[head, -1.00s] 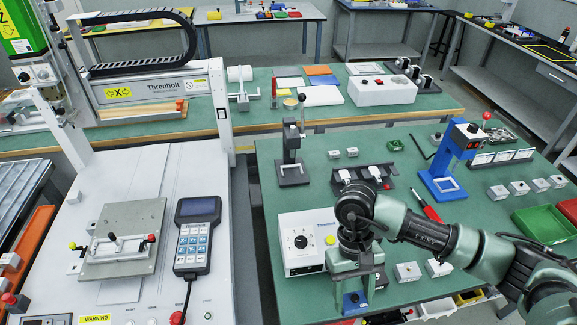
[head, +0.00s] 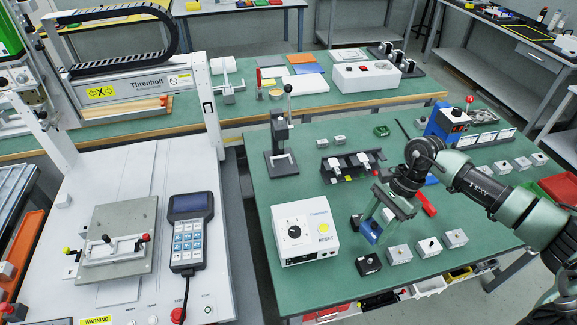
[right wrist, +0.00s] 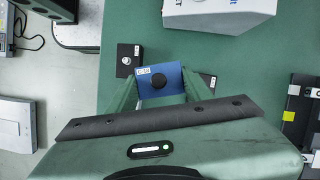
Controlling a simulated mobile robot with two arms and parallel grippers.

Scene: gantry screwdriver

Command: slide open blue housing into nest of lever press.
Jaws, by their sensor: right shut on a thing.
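My right gripper (head: 376,232) is shut on a blue housing (head: 370,230) over the front part of the green table, beside the white control box. In the right wrist view the housing (right wrist: 174,92) sits between the two fingers and shows a small label and a dark round feature. I cannot tell whether it is clear of the table. A dark lever press (head: 281,150) with a framed nest at its foot stands farther back and left. A blue press (head: 442,124) with a red knob stands at the back right, its foot partly hidden by my arm. My left gripper is not in view.
The white control box (head: 304,228) stands left of my right gripper. Dark blocks (head: 369,264) and pale blocks (head: 428,247) lie around its front and right. A dark fixture (head: 350,165) stands behind it. Green tabletop is bare between control box and dark press.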

